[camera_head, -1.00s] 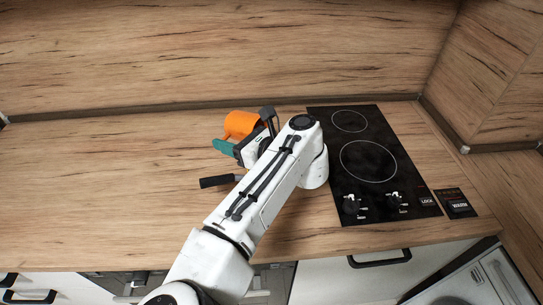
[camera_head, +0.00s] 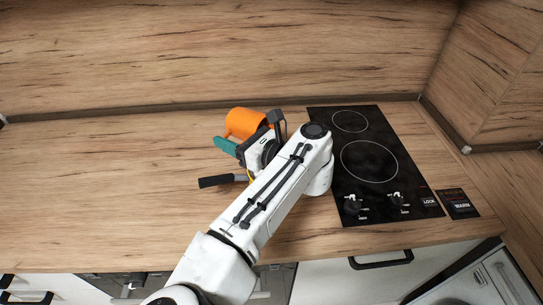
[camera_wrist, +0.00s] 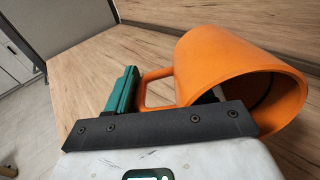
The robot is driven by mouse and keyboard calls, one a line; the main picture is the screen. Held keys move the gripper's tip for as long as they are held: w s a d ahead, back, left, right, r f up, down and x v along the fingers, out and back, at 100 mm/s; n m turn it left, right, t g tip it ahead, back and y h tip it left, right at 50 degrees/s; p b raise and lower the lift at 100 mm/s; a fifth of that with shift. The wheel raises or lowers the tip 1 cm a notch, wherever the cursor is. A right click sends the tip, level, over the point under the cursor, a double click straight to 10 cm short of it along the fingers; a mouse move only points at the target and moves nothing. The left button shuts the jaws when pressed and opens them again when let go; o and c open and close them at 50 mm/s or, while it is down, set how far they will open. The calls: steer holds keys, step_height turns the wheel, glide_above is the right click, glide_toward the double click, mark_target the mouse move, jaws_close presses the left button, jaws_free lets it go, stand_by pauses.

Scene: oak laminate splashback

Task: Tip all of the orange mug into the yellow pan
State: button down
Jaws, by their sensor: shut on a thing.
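The orange mug (camera_head: 244,122) is in my gripper (camera_head: 230,146), above the counter left of the hob. It lies tipped well over, on its side. In the wrist view the mug (camera_wrist: 225,62) has its open mouth toward the lower right, and its handle is beside a teal finger. My gripper (camera_wrist: 143,88) is shut on the mug; the other finger is largely hidden. The yellow pan (camera_head: 250,177) is nearly all hidden under my arm; only a bit of yellow and its dark handle, pointing left, show. Any contents of mug or pan cannot be seen.
A black two-ring hob (camera_head: 375,165) with knobs is set into the counter at the right. The wood splashback (camera_head: 200,50) rises close behind the mug. The wooden counter (camera_head: 90,190) at the left is clear.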

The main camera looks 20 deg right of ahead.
steer(key=shift+s+d+r+t+y+b, duration=0.1)
steer(key=shift+s+r+t+y+b, duration=0.25)
steer(key=shift+t+b, duration=0.45)
stand_by(0.4)
steer(key=w+g+p, duration=0.1)
steer(key=a+f+g+h+p, duration=0.1)
steer(key=w+f+g+h+p, duration=0.1)
steer(key=g, duration=0.1)
steer(key=shift+w+a+p, duration=0.2)
steer(key=shift+w+p, duration=0.1)
steer(key=shift+p, duration=0.05)
steer(key=shift+p, duration=0.85)
